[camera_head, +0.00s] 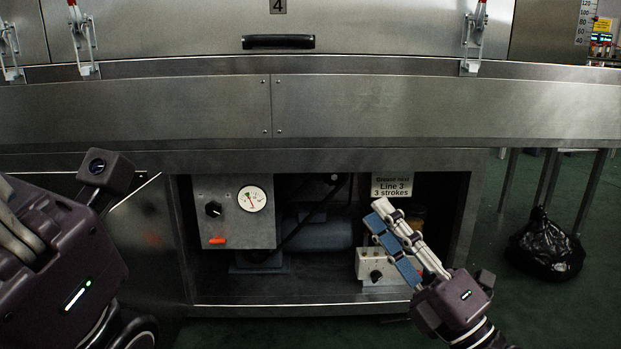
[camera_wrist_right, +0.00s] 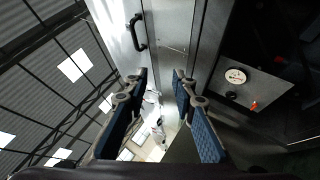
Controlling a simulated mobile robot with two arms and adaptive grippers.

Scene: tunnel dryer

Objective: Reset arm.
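My right gripper (camera_head: 386,211) reaches up from the lower right in the head view, in front of the open bay under the dryer. Its blue-padded fingers look empty. In the right wrist view its fingers (camera_wrist_right: 160,85) stand apart with a clear gap between them. My left gripper (camera_head: 14,228) is at the left edge of the head view, beside the open bay door. Its fingers are mostly cut off by the frame, so its opening and any contents cannot be told.
The steel dryer front (camera_head: 400,105) with a black handle (camera_head: 278,42) spans the view. In the bay are a gauge panel (camera_head: 235,220), a motor (camera_head: 318,235) and a small white control box (camera_head: 375,268). A black bag (camera_head: 546,248) lies on the floor at right.

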